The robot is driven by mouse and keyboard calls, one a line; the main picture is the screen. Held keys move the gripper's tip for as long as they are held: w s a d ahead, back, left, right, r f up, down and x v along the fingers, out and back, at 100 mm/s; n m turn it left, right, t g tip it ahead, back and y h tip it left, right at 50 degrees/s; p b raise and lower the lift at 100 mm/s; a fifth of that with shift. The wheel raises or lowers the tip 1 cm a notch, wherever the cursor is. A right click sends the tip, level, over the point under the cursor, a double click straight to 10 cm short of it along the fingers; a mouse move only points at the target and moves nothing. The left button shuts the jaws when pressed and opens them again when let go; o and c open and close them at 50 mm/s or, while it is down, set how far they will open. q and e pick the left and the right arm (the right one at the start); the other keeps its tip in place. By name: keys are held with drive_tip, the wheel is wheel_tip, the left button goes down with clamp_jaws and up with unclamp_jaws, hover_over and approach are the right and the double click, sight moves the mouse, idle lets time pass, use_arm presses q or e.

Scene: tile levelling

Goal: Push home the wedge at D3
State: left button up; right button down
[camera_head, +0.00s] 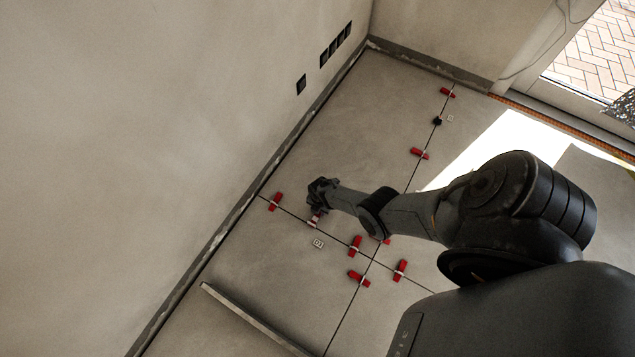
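Several red wedges sit in clips along the thin dark joints between large grey floor tiles. One wedge (314,221) is right below my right gripper (319,190), partly hidden by it; I cannot tell whether they touch. The gripper is small and dark here, and its fingers cannot be made out. Other wedges lie near the wall (276,202), around the joint crossing (355,245) (359,279) (400,270), and farther up the long joint (419,153) (447,92). Another is mostly behind my arm. No readable label shows which wedge is D3. My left gripper is out of view.
A small marked tag (318,243) lies near the gripper, and another (450,118) lies beside a small black object (437,121). A long straight bar (250,318) lies at the lower left. The wall (150,120) bounds the left side; a doorway is at upper right.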

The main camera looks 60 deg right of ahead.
sight(316, 217)
drive_tip(key=shift+w+a+p, duration=0.1)
drive_tip(key=shift+a+p, duration=0.25)
drive_tip(key=shift+a, duration=1.05)
idle(1.6)
drive_tip(key=c, duration=1.4)
unclamp_jaws()
drive_tip(key=o, duration=0.5)
drive_tip(key=shift+a, duration=0.2)
drive_tip(key=shift+d, duration=0.1)
